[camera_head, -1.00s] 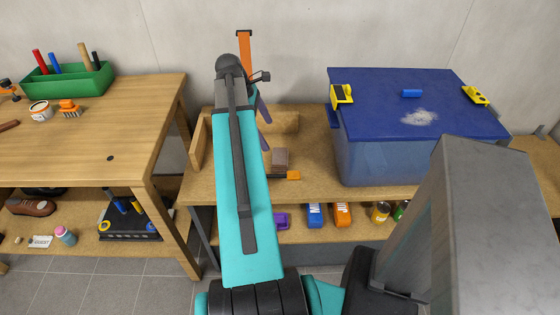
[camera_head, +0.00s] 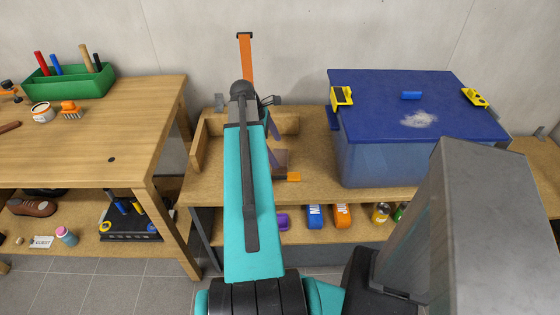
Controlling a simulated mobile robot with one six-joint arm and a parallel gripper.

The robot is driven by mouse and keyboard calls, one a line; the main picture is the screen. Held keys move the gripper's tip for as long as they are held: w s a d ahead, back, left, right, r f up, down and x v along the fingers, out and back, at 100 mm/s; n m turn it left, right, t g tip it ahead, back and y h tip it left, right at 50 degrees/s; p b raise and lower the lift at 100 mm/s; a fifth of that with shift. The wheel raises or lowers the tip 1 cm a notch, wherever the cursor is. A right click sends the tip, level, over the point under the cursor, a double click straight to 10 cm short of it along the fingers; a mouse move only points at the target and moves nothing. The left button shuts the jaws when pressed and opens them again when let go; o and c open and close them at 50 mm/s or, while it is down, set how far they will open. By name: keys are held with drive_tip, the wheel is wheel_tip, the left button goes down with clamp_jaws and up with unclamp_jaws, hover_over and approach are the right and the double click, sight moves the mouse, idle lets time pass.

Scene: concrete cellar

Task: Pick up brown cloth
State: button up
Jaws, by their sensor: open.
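A small brown folded item (camera_head: 282,160), which looks like the brown cloth, lies on the wooden top of the middle bench, right of my arm. My arm reaches forward over the bench. Two dark purple fingers of my gripper (camera_head: 273,143) show beside the arm's far end, spread apart, one farther back than the other. The nearer finger overlaps the left part of the brown item in the picture. I cannot tell whether it touches it or is above it. The gripper's body is mostly hidden behind the arm, and nothing shows held.
An orange piece (camera_head: 293,177) lies just in front of the brown item. A blue-lidded bin (camera_head: 390,150) fills the bench's right side. A higher workbench (camera_head: 90,150) stands left.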

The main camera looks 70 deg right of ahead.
sight(280, 157)
drive_tip(key=shift+s+f, duration=0.1)
drive_tip(key=shift+f, duration=0.15)
drive_tip(key=shift+f, duration=0.15)
drive_tip(key=shift+p+x, duration=0.55)
drive_tip(key=shift+x, duration=1.95)
drive_tip(key=c, duration=1.1)
drive_tip(key=shift+d, duration=0.1)
drive_tip(key=shift+r+b, duration=0.6)
drive_tip(key=shift+r, duration=4.4)
